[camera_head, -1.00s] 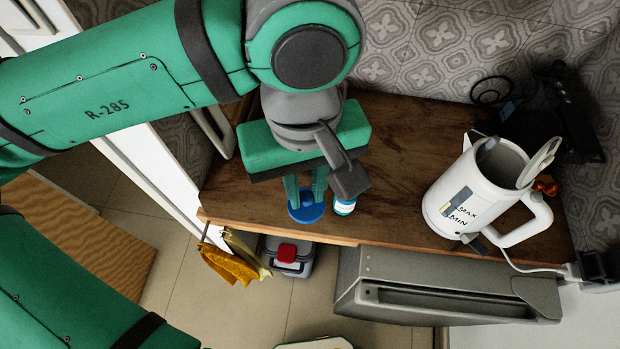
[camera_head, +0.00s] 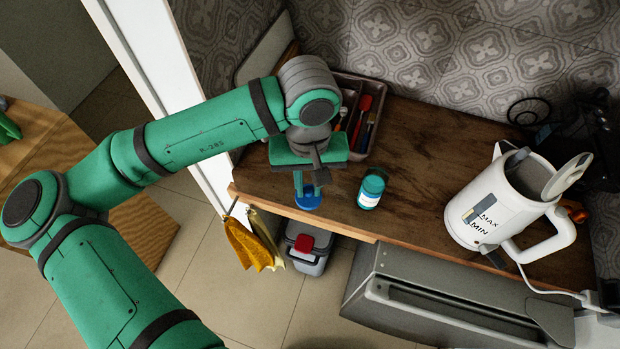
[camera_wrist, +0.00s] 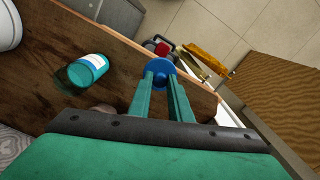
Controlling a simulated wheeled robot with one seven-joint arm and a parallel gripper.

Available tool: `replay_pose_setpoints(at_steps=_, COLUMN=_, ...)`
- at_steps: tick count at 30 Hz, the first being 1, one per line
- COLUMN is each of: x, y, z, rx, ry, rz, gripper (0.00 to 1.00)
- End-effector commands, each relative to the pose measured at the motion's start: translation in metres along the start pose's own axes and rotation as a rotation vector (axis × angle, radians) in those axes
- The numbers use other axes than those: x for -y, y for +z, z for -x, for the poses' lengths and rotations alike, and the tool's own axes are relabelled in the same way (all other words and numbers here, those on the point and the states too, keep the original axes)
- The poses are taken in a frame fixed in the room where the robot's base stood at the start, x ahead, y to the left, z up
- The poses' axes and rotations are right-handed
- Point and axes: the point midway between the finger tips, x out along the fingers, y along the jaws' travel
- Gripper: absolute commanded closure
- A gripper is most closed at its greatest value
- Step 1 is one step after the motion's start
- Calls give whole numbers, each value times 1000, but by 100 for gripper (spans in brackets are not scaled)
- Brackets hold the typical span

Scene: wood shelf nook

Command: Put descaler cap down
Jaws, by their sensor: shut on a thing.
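My gripper (camera_head: 307,192) is shut on the blue descaler cap (camera_head: 308,201), which is a round disc at the fingertips. It is over the front left part of the wooden counter; I cannot tell whether the cap touches the wood. In the wrist view the cap (camera_wrist: 159,68) sits between the fingertips (camera_wrist: 160,78). The descaler bottle (camera_head: 371,190), teal with a white label, stands open on the counter to the right of my gripper. The bottle also shows in the wrist view (camera_wrist: 88,70), to the left of the cap.
A white kettle (camera_head: 505,205) stands on the counter (camera_head: 415,150) at the right. A cutlery tray (camera_head: 378,90) with utensils is behind my gripper. Yellow cloths (camera_head: 247,243) hang at the front left edge. The counter between bottle and kettle is clear.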

Motion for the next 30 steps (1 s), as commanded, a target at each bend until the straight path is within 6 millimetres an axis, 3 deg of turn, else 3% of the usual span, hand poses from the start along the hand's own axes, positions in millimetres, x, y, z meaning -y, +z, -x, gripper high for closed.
replay_pose_setpoints(at_steps=4, x=0, y=-32, z=-14, rx=0, ry=-2, rz=5, gripper=100)
replay_pose_setpoints(at_steps=12, x=1, y=-63, z=-55, rx=1, ry=-2, rz=11, gripper=100)
replay_pose_setpoints(at_steps=20, x=1, y=-74, z=-67, rx=1, ry=-1, rz=11, gripper=100)
replay_pose_setpoints(at_steps=30, x=-3, y=-78, z=-103, rx=-1, ry=0, rz=4, gripper=100)
